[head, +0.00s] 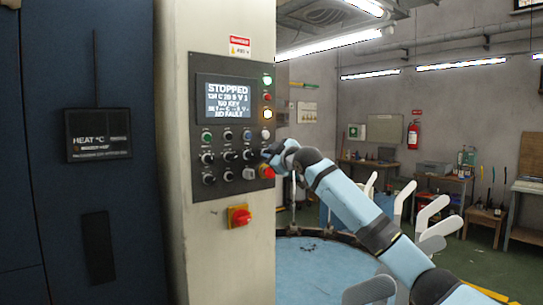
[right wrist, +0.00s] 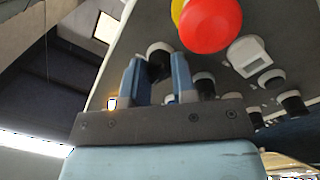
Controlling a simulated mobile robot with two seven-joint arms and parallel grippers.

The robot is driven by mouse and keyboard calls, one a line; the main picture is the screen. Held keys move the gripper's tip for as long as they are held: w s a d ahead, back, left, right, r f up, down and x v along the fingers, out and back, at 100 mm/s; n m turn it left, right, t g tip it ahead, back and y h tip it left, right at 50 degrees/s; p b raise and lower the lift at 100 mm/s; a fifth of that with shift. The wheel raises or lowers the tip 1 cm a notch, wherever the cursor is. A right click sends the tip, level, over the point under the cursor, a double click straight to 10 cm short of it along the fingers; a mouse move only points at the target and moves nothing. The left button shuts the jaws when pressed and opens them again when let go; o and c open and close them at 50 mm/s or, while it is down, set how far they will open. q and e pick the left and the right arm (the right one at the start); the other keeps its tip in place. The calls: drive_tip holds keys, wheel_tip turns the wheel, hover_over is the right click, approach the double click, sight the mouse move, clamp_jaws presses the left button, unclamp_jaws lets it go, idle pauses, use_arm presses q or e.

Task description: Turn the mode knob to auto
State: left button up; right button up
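The control panel (head: 235,130) is on a pale cabinet column in the head view, with rows of black knobs. Its screen (head: 227,99) reads STOPPED, with NO KEY and NO FAULT below. My right gripper (head: 268,156) is at the panel's right edge; its fingertips are hard to make out there. In the right wrist view its two blue fingers (right wrist: 157,75) stand on both sides of a black knob (right wrist: 158,62) and appear to touch it. The knob labels are too small to read, so I cannot tell which is the mode knob. My left gripper is not in view.
A red push button (right wrist: 210,24) on a yellow base sits close to the right fingers. A white device (right wrist: 248,56) and more knobs are beside it. A red and yellow switch (head: 239,216) is below the panel. A round blue table (head: 320,270) is at lower right.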

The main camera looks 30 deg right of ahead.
drive_tip(key=shift+r+m+p, duration=0.1)
drive_tip(key=shift+m+p, duration=0.7)
drive_tip(key=shift+p, duration=0.05)
drive_tip(key=shift+m+p, duration=1)
drive_tip(key=shift+m, duration=0.2)
drive_tip(key=shift+m+p, duration=1.65)
drive_tip(key=shift+m, duration=0.75)
drive_tip(key=shift+g, duration=0.3)
drive_tip(key=o, duration=0.9)
